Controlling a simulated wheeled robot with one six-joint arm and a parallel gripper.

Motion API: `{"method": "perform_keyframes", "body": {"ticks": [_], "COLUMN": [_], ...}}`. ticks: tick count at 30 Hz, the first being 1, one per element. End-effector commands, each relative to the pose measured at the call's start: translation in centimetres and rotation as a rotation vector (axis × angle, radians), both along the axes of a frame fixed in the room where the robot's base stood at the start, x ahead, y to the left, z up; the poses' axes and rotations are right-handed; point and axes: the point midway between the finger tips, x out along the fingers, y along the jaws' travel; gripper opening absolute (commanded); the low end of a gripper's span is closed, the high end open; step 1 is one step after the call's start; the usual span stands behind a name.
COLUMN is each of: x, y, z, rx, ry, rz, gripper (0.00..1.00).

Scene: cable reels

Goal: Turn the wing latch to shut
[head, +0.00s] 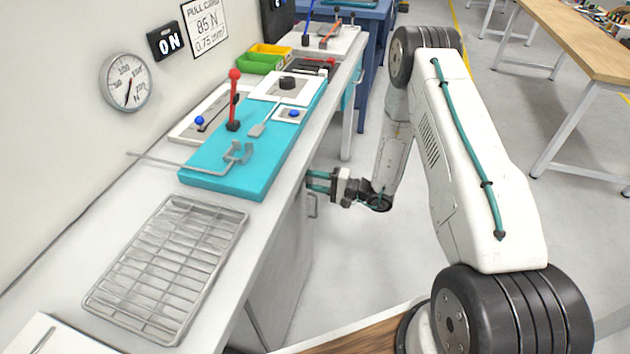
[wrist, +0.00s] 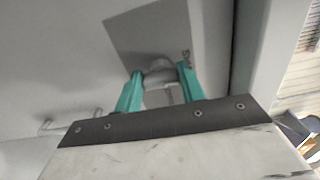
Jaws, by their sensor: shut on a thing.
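The wing latch (wrist: 158,74) is a grey rounded knob with a wing, on the light grey cabinet front (wrist: 70,60) under the bench. My gripper (head: 314,181) reaches the cabinet side just below the bench edge. In the wrist view its two teal fingers (wrist: 160,88) are on either side of the latch, closed on its wing. In the head view the latch is hidden by the bench edge and the fingers. I cannot tell the latch's exact angle.
A bar handle (head: 312,205) sticks out of the cabinet near my gripper. The bench above holds a wire rack (head: 168,268) and a teal board (head: 222,182) with a red-knobbed lever (head: 234,100).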

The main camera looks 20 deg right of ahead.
Motion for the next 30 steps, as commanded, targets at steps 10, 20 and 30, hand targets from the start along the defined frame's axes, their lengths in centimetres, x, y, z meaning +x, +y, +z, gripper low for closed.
{"method": "perform_keyframes", "body": {"ticks": [10, 20, 30], "x": [-0.01, -0.02, -0.01], "y": [0.02, 0.01, -0.01], "z": [-0.05, -0.06, -0.05], "rx": [-0.036, -0.038, -0.037], "ry": [-0.050, -0.052, -0.051], "rz": [0.000, 0.000, 0.000], "gripper": [0.17, 0.17, 0.61]}}
